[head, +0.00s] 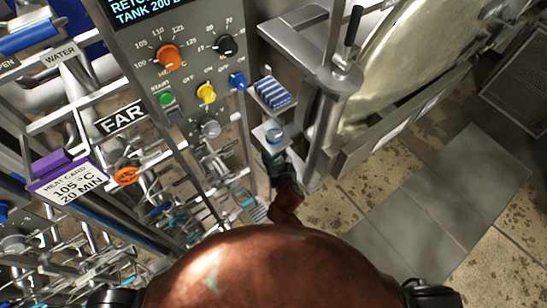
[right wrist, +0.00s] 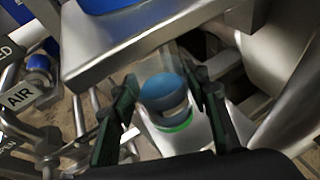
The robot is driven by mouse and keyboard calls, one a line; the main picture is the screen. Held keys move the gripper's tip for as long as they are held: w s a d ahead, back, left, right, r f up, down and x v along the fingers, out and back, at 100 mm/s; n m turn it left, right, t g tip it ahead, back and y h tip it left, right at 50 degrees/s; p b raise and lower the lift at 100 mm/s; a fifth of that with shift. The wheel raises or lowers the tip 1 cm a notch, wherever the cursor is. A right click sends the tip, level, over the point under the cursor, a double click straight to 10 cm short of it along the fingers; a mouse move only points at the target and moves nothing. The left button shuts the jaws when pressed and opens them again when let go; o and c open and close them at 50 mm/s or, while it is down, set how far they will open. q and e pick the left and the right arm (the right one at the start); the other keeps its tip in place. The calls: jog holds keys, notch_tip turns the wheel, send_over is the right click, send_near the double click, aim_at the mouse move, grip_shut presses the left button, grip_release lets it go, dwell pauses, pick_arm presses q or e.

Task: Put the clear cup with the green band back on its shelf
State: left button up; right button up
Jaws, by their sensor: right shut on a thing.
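The clear cup with the green band (right wrist: 176,123) is between the two fingers of my right gripper (right wrist: 169,98), which is shut on it. The cup looks blue inside, and its green band is near its lower end. In the head view the cup (head: 274,136) is small, at the small pale metal shelf (head: 260,132). My right gripper (head: 273,158) is just below it in that picture, dark and partly hidden. The shelf's metal surface (right wrist: 192,140) shows behind the cup in the right wrist view. I cannot tell whether the cup touches it. My left gripper is not in view.
A blue-striped tray (head: 272,93) sits above the small shelf. The control panel (head: 185,60) stands to the left, and a metal post (head: 325,125) and the large round vessel door (head: 420,60) to the right. Pipes and valves crowd the left. Open floor (head: 410,190) lies at right.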

aim_at(275, 161)
jog(key=shift+f, duration=0.5)
notch_tip(275, 161, down, 3)
jog(key=shift+r+b, duration=0.15)
jog(key=shift+b, duration=0.55)
jog(key=shift+w+f, duration=0.1)
jog(key=shift+f, duration=0.25)
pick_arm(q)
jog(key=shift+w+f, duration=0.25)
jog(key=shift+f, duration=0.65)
pick_arm(e)
jog(key=shift+w, duration=0.15)
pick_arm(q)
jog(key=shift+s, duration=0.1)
pick_arm(e)
jog(key=shift+f, duration=0.15)
jog(key=o, duration=1.5)
jog(key=shift+c, duration=0.2)
